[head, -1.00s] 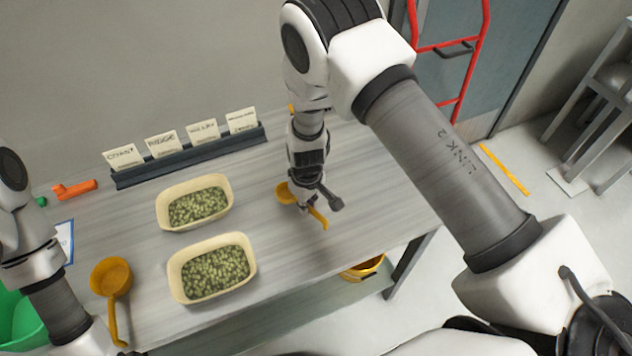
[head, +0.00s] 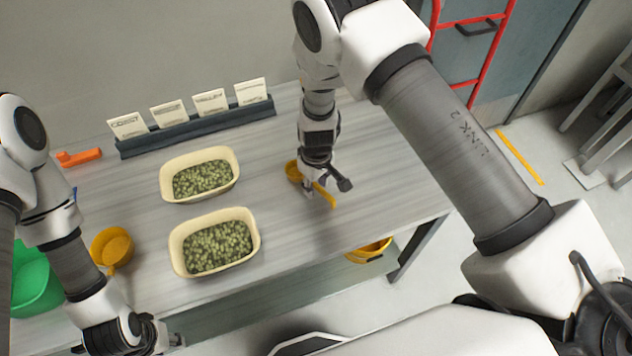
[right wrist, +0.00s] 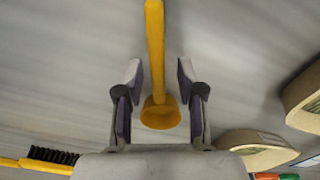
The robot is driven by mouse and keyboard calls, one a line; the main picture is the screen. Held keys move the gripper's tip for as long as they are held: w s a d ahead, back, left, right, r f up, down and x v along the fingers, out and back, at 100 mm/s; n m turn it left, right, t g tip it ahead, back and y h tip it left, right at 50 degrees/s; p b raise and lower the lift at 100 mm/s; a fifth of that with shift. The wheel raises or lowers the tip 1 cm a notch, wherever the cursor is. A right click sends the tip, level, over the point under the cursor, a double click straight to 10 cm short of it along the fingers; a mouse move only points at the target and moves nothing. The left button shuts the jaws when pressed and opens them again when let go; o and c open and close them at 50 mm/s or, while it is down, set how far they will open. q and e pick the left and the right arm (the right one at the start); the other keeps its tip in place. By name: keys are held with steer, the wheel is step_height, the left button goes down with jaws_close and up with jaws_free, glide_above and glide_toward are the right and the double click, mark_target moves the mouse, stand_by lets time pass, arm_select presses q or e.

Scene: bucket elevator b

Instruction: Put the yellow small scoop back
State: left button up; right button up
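The yellow small scoop (head: 294,171) lies on the right part of the grey table, its bowl partly hidden behind my right gripper (head: 320,188). In the right wrist view, the scoop's round bowl (right wrist: 160,113) and its straight handle show between the two spread fingers of my right gripper (right wrist: 159,73). A gap shows on both sides of the handle. A larger yellow scoop (head: 112,247) sits at the table's left, its handle hidden by my left arm. My left gripper (head: 165,338) is low at the left, near the front edge; its finger opening is unclear.
Two cream tubs (head: 200,174) (head: 214,243) of green pellets stand mid-table. A dark rack (head: 196,131) with label cards runs along the back. A green bucket (head: 35,280) is at far left. A yellow bucket (head: 369,251) sits below the table's front edge. A black-bristled brush (right wrist: 50,156) shows too.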

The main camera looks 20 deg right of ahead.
mark_target(316, 185)
steer(key=shift+w+r, duration=0.1)
steer(key=shift+r, duration=0.45)
step_height(316, 185, up, 11)
steer(key=b, duration=0.3)
